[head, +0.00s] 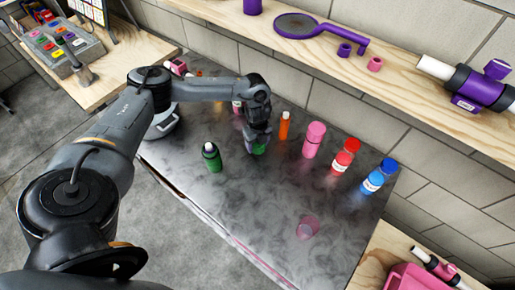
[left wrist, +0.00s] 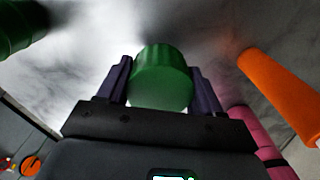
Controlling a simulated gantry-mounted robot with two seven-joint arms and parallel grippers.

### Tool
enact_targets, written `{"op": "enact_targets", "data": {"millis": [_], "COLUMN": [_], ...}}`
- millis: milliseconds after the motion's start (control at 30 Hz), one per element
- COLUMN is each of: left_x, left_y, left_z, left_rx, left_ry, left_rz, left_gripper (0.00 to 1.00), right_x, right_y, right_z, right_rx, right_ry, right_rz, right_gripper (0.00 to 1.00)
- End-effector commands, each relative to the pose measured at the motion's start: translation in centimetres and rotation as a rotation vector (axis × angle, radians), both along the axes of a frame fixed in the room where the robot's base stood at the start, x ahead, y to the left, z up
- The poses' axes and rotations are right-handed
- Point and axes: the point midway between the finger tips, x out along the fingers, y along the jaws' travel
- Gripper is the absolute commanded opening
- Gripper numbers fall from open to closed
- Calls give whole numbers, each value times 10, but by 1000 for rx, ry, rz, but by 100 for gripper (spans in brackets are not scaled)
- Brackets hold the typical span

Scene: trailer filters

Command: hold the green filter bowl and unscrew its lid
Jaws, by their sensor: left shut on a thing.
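The green filter bowl (head: 259,149) stands on the dark metal table, mostly covered by my left gripper (head: 258,136) in the head view. In the left wrist view the round green bowl (left wrist: 163,75) sits between the two purple fingers of my left gripper (left wrist: 161,66), which is shut on it. I cannot tell the lid apart from the bowl. My right gripper is not in view.
A green bottle (head: 212,158) with a pale cap stands left of the gripper. An orange bottle (head: 284,126), a pink bottle (head: 313,140), a red bottle (head: 345,158) and a blue bottle (head: 378,176) stand to the right.

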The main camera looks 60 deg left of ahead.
Motion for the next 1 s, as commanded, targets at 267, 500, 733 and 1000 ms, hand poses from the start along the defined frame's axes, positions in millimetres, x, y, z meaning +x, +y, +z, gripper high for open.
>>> {"op": "enact_targets", "data": {"millis": [267, 500, 733, 1000], "left_x": [-1, 0, 0, 0], "left_y": [0, 0, 0, 0], "left_z": [-33, -35, -38, -38], "left_rx": [1, 1, 1, 1], "left_ry": [2, 1, 1, 1], "left_rz": [0, 0, -1, -1], "left_gripper": [29, 29, 70, 91], "right_x": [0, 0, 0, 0], "right_y": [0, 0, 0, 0], "right_z": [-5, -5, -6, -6], "right_rx": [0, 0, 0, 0], "right_ry": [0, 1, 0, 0], "right_rz": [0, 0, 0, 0], "right_gripper": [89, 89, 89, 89]}}
